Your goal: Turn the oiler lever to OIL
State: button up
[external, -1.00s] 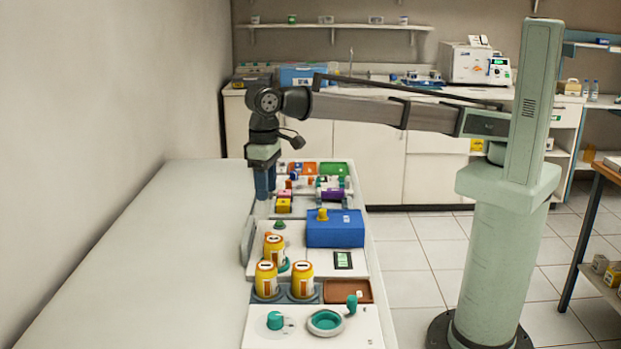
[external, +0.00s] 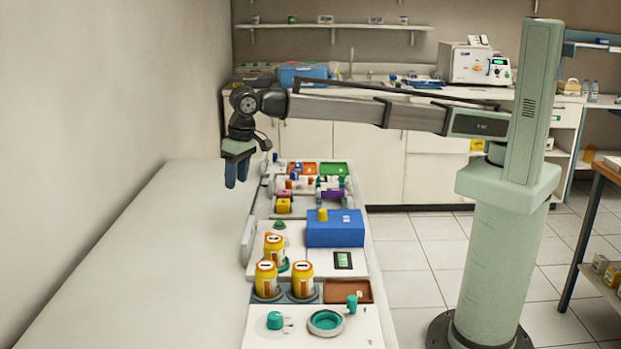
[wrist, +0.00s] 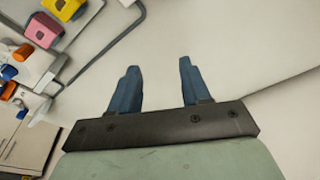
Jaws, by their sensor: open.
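My gripper (external: 236,182) is open and empty, its fingers pointing down over the bare pale table, left of the far part of the dental unit (external: 262,335). In the wrist view my gripper (wrist: 157,82) shows two blue fingers apart with only pale surface between them. I cannot tell which part is the oiler lever, and no OIL marking is readable. A teal knob (external: 275,320) with small marks beside it sits at the near end of the unit. An orange part (wrist: 22,52) on a grey fitting shows at the left of the wrist view.
Yellow jars (external: 266,279) stand on the near half of the unit. A blue box (external: 335,230) sits at its right. Pink (wrist: 43,30) and yellow (wrist: 65,8) blocks lie at the wrist view's upper left. The table to the left is clear.

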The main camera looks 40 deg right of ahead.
jog(key=w+d+f+m+t, duration=0.1)
jog(key=w+d, duration=0.1)
jog(key=w, duration=0.5)
jog(key=w+d+f+m, duration=0.1)
jog(key=w+d+f, duration=0.1)
jog(key=w, duration=0.5)
jog(key=shift+w+t+y, duration=0.2)
jog(key=shift+t+y, duration=0.1)
jog(key=shift+t, duration=0.1)
jog(key=shift+s, duration=0.1)
notch_tip(320, 180, up, 7)
jog(key=n+g+h, duration=0.1)
jog(key=g+h, duration=0.1)
jog(key=g, duration=0.2)
send_over(268, 233)
notch_tip(268, 233, down, 13)
grip_shut()
